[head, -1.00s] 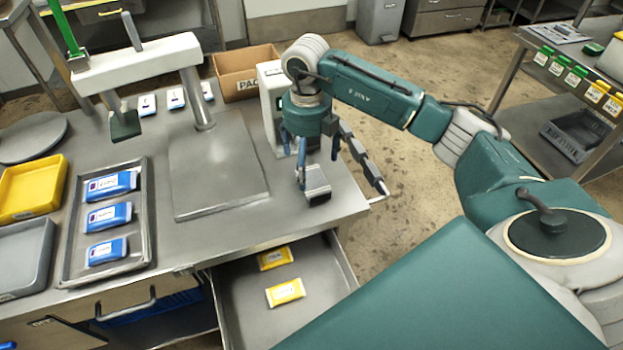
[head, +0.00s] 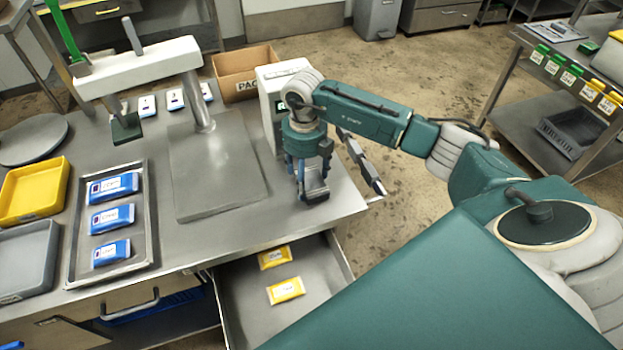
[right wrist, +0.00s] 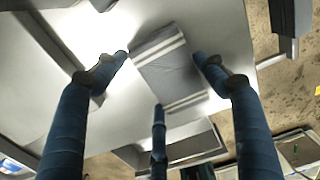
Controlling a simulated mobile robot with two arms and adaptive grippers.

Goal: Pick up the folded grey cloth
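The folded grey cloth (right wrist: 170,72) has pale stripes near two of its edges and lies flat on the steel worktop. In the head view the cloth (head: 317,194) is near the worktop's right end and partly hidden by my right gripper (head: 311,190). My right gripper is over the cloth and points down. In the right wrist view my right gripper (right wrist: 160,62) is open, with blue fingers apart on either side of the cloth and a third finger at its near edge. I cannot tell contact. My left gripper is not in view.
A white boxed device (head: 270,95) stands behind my right gripper. A dark bar-like part (head: 361,160) juts beyond the worktop's right edge. An open drawer (head: 240,315) below holds yellow packs (head: 286,291). A tray (head: 77,240) with blue packs (head: 110,252) and a sealer-like press (head: 140,65) stand left.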

